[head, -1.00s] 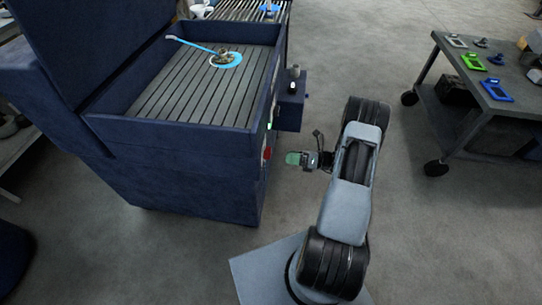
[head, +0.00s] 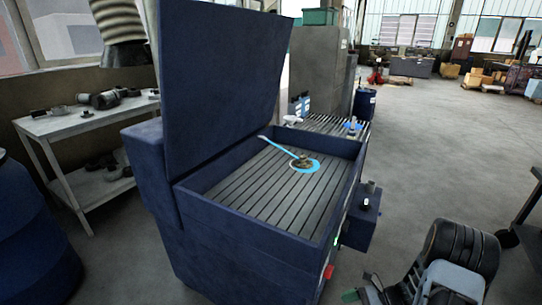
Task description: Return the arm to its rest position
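My gripper (head: 364,293) shows at the bottom edge of the head view, right of the blue washer cabinet. Only its tip and part of my arm show, and the rest is cut off by the frame. A green piece is at the gripper's end, but whether the fingers are open or shut on it is too small to tell. It is apart from the cabinet's front, low beside the red button (head: 329,271).
The blue cabinet (head: 192,250) stands open with its lid (head: 220,90) raised. A blue ring tool (head: 313,166) with a small part lies on its slatted bed. A control box (head: 362,228) juts from its right side. A side table (head: 60,122) stands left.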

